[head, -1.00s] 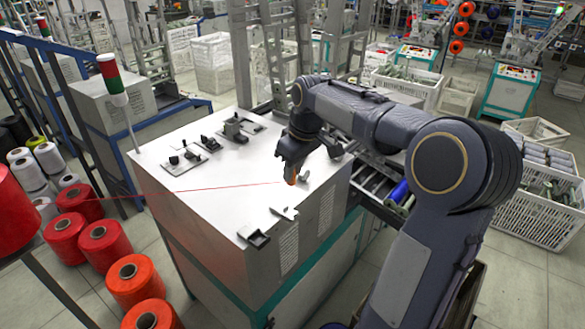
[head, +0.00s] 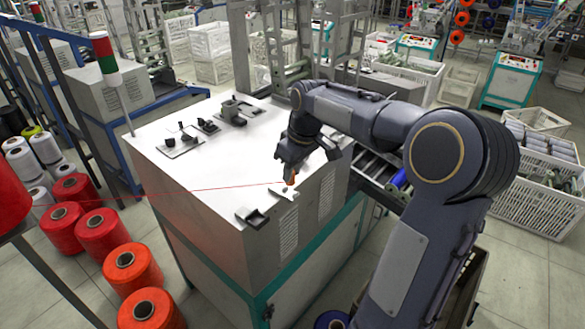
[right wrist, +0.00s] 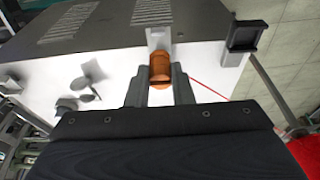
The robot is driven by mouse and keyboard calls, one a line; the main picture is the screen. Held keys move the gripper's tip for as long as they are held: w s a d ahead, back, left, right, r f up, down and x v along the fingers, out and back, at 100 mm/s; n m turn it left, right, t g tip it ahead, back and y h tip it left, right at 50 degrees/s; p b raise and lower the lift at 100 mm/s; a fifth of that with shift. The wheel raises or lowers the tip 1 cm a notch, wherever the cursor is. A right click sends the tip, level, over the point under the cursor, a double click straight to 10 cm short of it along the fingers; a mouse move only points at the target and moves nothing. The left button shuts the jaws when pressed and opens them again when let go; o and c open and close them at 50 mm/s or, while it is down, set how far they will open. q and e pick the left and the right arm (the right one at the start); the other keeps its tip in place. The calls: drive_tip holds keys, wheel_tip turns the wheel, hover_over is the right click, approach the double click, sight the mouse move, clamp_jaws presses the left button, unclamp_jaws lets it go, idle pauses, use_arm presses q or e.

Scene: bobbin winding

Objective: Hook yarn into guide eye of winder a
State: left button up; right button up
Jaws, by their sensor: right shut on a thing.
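My right gripper (head: 290,178) is low over the near right edge of the white-topped winder (head: 215,175). Its fingers are shut on a small orange cylinder (right wrist: 160,70), seen best in the right wrist view. The thin red yarn (head: 180,188) runs taut from the red cones at left to this gripper. In the right wrist view the yarn (right wrist: 207,89) reaches the fingers from the right. A small pale bracket (head: 288,193) lies just below the fingertips; in the right wrist view it (right wrist: 157,38) is directly beyond the orange cylinder. I cannot tell whether yarn and bracket touch.
A black square bracket (head: 250,217) stands on the near edge beside the pale one. Several dark fittings (head: 195,132) sit at the top's far side. Red cones (head: 102,233) stand on the floor at left. The middle of the white top is clear.

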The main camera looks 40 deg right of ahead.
sight(294, 183)
drive_tip(key=shift+f+b, duration=1.2)
drive_tip(key=shift+f, duration=0.5)
drive_tip(key=shift+w+d+r+p, duration=0.1)
drive_tip(key=shift+d+r+p, duration=0.05)
drive_tip(key=shift+d+p, duration=0.2)
drive_tip(key=shift+w+d+p, duration=0.2)
drive_tip(key=shift+d+p, duration=0.25)
drive_tip(key=shift+d, duration=0.65)
drive_tip(key=shift+w+d+p, duration=0.2)
drive_tip(key=shift+d+p, duration=0.2)
drive_tip(key=shift+d, duration=0.65)
drive_tip(key=shift+r, duration=0.2)
drive_tip(key=shift+d+r+p, duration=0.25)
drive_tip(key=shift+r+p, duration=0.8)
drive_tip(key=shift+r, duration=0.05)
drive_tip(key=shift+d+r+p, duration=0.2)
drive_tip(key=shift+r+p, duration=0.85)
drive_tip(key=shift+r, duration=0.05)
drive_tip(key=shift+w, duration=0.1)
